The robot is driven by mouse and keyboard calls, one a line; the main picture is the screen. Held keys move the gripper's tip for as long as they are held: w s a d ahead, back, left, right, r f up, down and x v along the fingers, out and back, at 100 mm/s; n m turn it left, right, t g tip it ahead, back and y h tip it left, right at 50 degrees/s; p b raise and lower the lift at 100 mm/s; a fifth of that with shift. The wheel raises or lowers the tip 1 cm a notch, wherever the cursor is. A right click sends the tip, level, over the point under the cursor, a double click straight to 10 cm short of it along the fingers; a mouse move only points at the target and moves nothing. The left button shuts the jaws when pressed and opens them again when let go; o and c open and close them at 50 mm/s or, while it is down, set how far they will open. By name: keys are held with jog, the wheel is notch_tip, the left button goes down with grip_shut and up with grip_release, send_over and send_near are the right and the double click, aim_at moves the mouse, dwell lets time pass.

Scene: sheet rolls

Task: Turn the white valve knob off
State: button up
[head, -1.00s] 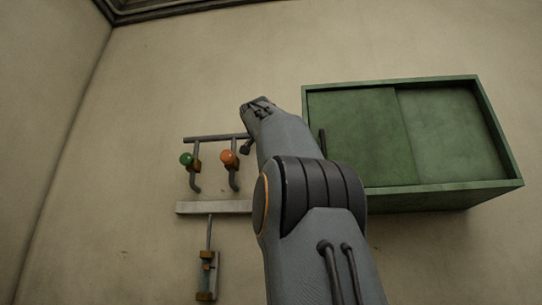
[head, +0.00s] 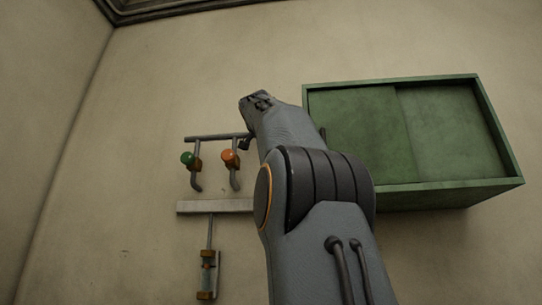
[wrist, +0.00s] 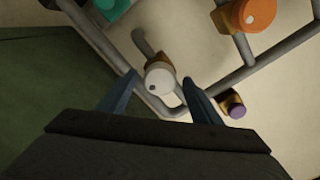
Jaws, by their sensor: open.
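The white valve knob (wrist: 160,79) is round with a small dark dot near its left edge. It sits on an orange-brown valve body on a grey pipe in the wrist view. My gripper (wrist: 160,76) is open, with one blue-grey finger on the left of the knob and one on the right. Gaps show between the fingers and the knob, and I cannot tell how far the fingertips reach in depth. In the head view my arm covers the white knob, and its fingers do not show clearly.
An orange knob (wrist: 255,13), a purple knob (wrist: 235,106) and a teal knob (wrist: 110,7) are on nearby pipes. The head view shows a green knob (head: 187,158), a pale shelf (head: 205,206), a gauge (head: 207,270) below it, and a green cabinet (head: 360,135) on the right.

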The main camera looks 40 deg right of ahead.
jog(key=b+v, duration=0.1)
jog(key=v, duration=0.4)
jog(key=shift+s+a+b, duration=0.25)
jog(key=shift+a+b, duration=0.1)
